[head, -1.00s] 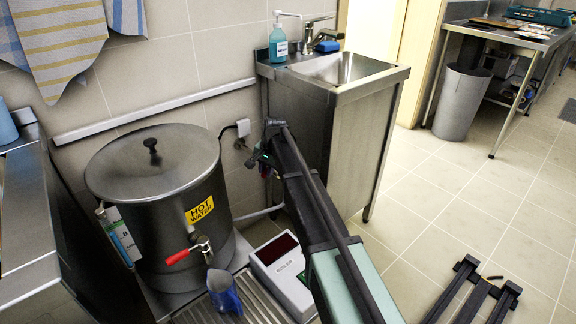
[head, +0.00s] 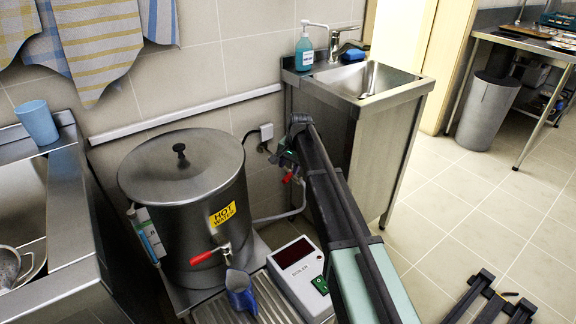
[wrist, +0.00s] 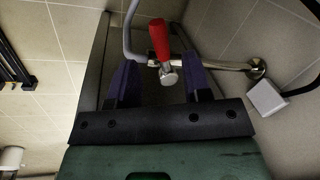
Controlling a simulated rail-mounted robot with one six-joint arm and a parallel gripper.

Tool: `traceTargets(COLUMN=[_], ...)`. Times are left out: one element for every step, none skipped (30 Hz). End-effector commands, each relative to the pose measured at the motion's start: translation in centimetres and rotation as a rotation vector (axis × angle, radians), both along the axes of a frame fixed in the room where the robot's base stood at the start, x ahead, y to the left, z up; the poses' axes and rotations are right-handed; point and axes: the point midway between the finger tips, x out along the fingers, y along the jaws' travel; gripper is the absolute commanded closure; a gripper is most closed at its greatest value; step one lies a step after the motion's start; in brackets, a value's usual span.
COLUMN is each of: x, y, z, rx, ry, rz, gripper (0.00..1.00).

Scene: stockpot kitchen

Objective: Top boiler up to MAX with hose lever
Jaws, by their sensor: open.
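The steel boiler (head: 185,205) stands left of centre in the head view, lid on, with a yellow hot-water label. Its sight gauge (head: 147,238) is on the left side; the level is too small to read. A red lever (wrist: 159,39) on a metal valve fitted to a wall pipe shows in the wrist view, with a grey hose beside it. It also shows small in the head view (head: 288,177). My gripper (wrist: 158,68) is open, its two purple fingers on either side of the lever and valve. I cannot tell whether they touch.
The boiler's red-handled tap (head: 202,257) is above a blue jug (head: 240,290) on the drip tray. A white control box (head: 298,270) stands to its right. The steel sink unit (head: 345,150) is close behind my arm. A wall socket (wrist: 267,98) is right of the valve.

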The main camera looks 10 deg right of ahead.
Motion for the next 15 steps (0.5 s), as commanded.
traceTargets(x=[-0.2, -0.3, -0.4, -0.5, -0.6, -0.7, -0.7, -0.7, -0.7, -0.7, -0.7, -0.7, -0.7, -0.7, -0.7], y=[-0.2, -0.3, -0.5, -0.6, -0.7, -0.8, -0.8, -0.9, -0.9, -0.9, -0.9, -0.9, -0.9, -0.9, -0.9], z=[2.8, 3.5, 4.4, 4.9, 5.4, 5.8, 6.0, 6.1, 6.1, 6.0, 5.9, 5.8, 5.8, 5.7, 5.7], rx=[0.000, 0.000, 0.000, 0.000, 0.000, 0.000, 0.000, 0.000, 0.000, 0.000, 0.000, 0.000, 0.000, 0.000, 0.000], ry=[0.000, 0.000, 0.000, 0.000, 0.000, 0.000, 0.000, 0.000, 0.000, 0.000, 0.000, 0.000, 0.000, 0.000, 0.000], rz=[0.000, 0.000, 0.000, 0.000, 0.000, 0.000, 0.000, 0.000, 0.000, 0.000, 0.000, 0.000, 0.000, 0.000, 0.000], gripper=[0.55, 0.55, 0.55, 0.55, 0.55, 0.55, 0.55, 0.55, 0.55, 0.55, 0.55, 0.55, 0.55, 0.55, 0.55])
